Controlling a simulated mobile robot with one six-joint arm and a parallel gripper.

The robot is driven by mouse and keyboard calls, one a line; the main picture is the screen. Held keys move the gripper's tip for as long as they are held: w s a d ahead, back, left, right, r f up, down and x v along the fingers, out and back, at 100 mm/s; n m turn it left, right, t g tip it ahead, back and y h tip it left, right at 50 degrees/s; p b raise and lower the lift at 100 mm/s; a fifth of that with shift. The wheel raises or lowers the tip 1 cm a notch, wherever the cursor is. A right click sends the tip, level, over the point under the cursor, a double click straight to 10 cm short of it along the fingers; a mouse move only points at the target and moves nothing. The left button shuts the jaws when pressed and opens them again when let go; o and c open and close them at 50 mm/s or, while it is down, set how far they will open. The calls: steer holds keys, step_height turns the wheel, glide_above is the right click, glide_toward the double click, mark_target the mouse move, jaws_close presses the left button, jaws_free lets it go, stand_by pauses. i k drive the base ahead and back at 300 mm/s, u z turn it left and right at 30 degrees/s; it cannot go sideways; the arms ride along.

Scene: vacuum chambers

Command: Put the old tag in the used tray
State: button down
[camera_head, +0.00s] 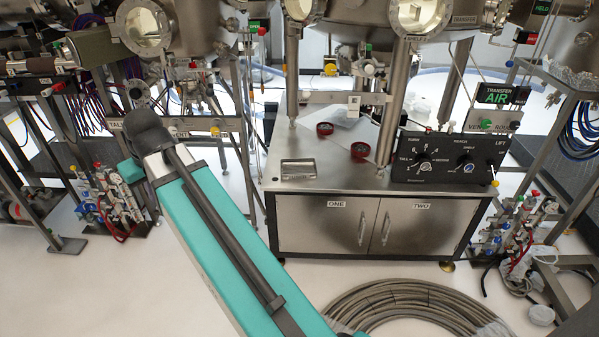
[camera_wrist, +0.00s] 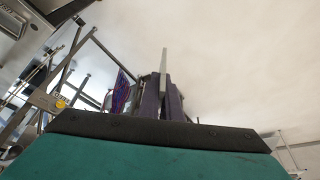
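In the wrist view my gripper (camera_wrist: 164,88) has its two dark fingers close together around a thin pale tag (camera_wrist: 164,60). The tag is seen nearly edge-on and sticks out past the fingertips. Its face and any lettering are hidden, so I cannot tell if it is the old one. In the head view my teal arm reaches to the upper left, and my gripper is hidden there. A shallow silver tray (camera_head: 298,169) sits at the front left of the steel cabinet top, apart from my arm. I cannot read a "used" label on it.
The steel cabinet (camera_head: 325,222) also bears two red-rimmed round items (camera_head: 359,150) and a black control box (camera_head: 445,160). Steel posts (camera_head: 390,105) rise behind the tray. A coiled hose (camera_head: 405,305) lies on the floor in front. Valve racks (camera_head: 108,205) stand left.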

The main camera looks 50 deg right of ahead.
mark_target(298, 170)
steer(key=z, duration=0.2)
steer(key=i, duration=1.7)
steer(key=u, duration=0.2)
